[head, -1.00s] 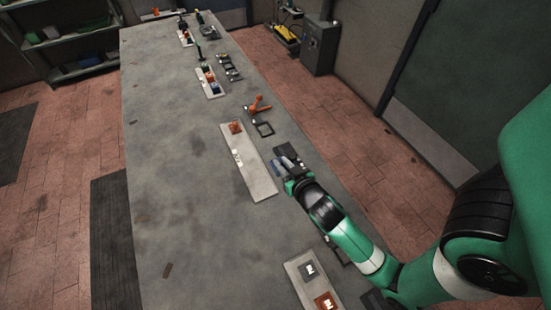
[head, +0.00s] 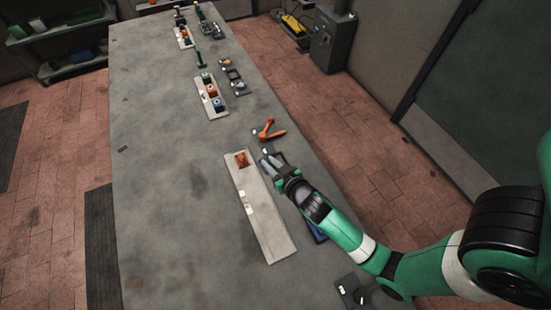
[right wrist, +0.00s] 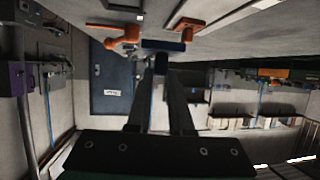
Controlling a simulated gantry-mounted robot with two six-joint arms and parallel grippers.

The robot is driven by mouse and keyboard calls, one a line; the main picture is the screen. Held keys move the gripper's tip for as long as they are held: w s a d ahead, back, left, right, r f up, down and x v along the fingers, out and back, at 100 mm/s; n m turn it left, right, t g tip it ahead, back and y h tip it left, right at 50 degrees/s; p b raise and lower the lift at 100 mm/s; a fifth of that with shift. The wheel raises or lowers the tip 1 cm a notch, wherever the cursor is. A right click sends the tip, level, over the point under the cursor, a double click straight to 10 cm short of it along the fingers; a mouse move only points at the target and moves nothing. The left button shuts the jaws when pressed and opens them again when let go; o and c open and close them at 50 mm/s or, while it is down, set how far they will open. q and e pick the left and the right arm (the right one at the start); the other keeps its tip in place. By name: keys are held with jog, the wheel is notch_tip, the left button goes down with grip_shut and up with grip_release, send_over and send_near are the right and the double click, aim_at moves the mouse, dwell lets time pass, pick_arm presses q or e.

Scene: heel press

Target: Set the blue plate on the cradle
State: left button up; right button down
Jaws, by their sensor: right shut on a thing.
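My right gripper (head: 269,163) is shut on the blue plate (right wrist: 163,45). In the right wrist view the plate is a dark blue bar seen edge-on at the fingertips, with a small dark blue block below it. In the head view the gripper is over the table, just right of the orange end of a pale strip and nearer than the orange lever tool (head: 267,131). A dark frame, possibly the cradle, is mostly hidden by the gripper there. I cannot tell whether the plate touches it. My left gripper is not in view.
The pale strip (head: 268,232) with an orange piece (head: 242,159) lies left of my right arm. Something dark blue (head: 317,231) shows beside the arm. Farther back are another tray (head: 211,104) and small fixtures. The table's left side is clear.

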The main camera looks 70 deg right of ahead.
jog(key=shift+m+g+h, duration=0.5)
jog(key=shift+m+h, duration=0.3)
jog(key=shift+h, duration=0.1)
jog(key=d+f+b, duration=0.1)
jog(key=d+f, duration=0.1)
jog(key=d+f+b, duration=0.1)
jog(key=d+b, duration=0.1)
jog(key=s+d+f+b, duration=0.1)
jog(key=f+b, duration=0.1)
jog(key=shift+d+f, duration=0.35)
jog(key=shift+d, duration=0.05)
jog(key=shift+f+b, duration=0.3)
jog(key=shift+f, duration=0.1)
jog(key=c, duration=0.7)
grip_release()
jog(key=shift+c, duration=0.2)
jog(key=shift+s, duration=0.1)
